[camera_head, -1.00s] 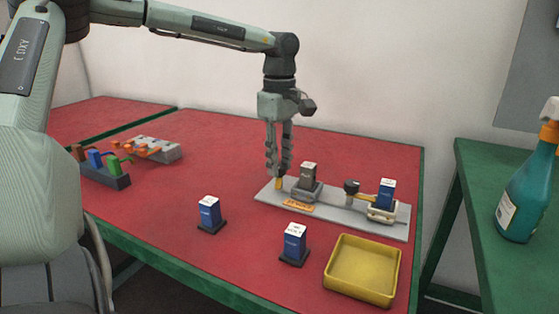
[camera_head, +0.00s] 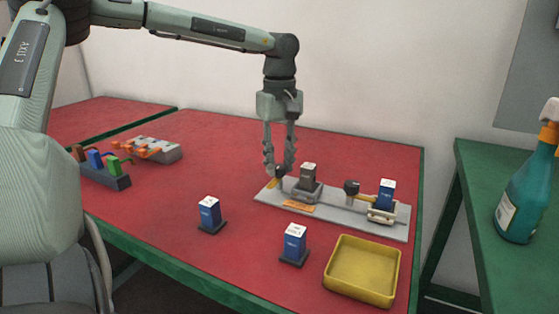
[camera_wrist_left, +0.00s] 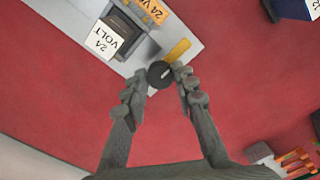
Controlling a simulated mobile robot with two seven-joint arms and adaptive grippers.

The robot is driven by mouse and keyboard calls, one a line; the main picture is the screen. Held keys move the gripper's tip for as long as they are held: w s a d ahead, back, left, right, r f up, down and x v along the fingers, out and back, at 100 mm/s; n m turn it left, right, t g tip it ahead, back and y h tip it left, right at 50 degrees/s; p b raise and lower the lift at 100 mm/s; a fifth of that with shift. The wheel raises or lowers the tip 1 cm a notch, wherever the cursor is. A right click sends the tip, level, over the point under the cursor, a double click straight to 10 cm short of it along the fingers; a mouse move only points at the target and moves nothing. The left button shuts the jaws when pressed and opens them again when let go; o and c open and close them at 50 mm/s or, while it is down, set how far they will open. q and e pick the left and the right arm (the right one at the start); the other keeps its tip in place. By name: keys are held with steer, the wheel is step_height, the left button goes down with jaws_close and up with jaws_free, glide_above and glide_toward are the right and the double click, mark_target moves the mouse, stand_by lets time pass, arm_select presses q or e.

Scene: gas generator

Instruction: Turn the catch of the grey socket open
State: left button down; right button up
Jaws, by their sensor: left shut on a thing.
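The grey socket (camera_head: 303,191) sits on a light grey plate (camera_head: 330,220) and holds a dark grey block (camera_head: 308,175), marked 24 VOLT in the left wrist view (camera_wrist_left: 112,35). Its catch has a black knob (camera_wrist_left: 160,74) and a yellow lever (camera_wrist_left: 180,50), which also shows slanted beside the socket in the head view (camera_head: 274,184). My left gripper (camera_head: 279,172) points down and is shut on the knob. In the left wrist view its fingertips (camera_wrist_left: 160,80) lie on either side of the knob. My right gripper is out of view.
A second socket (camera_head: 382,213) with a blue block (camera_head: 387,193) stands farther right on the plate, its catch knob (camera_head: 351,187) beside it. Two blue blocks (camera_head: 209,211) (camera_head: 295,240) and a yellow tray (camera_head: 362,271) stand in front. Coloured parts (camera_head: 105,172) lie at left.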

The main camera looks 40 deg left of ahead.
mark_target(279, 167)
arm_select(q)
steer(key=c, duration=1.2)
jaws_free()
steer(key=shift+r, duration=0.1)
step_height(279, 167, up, 12)
steer(key=shift+s, duration=0.1)
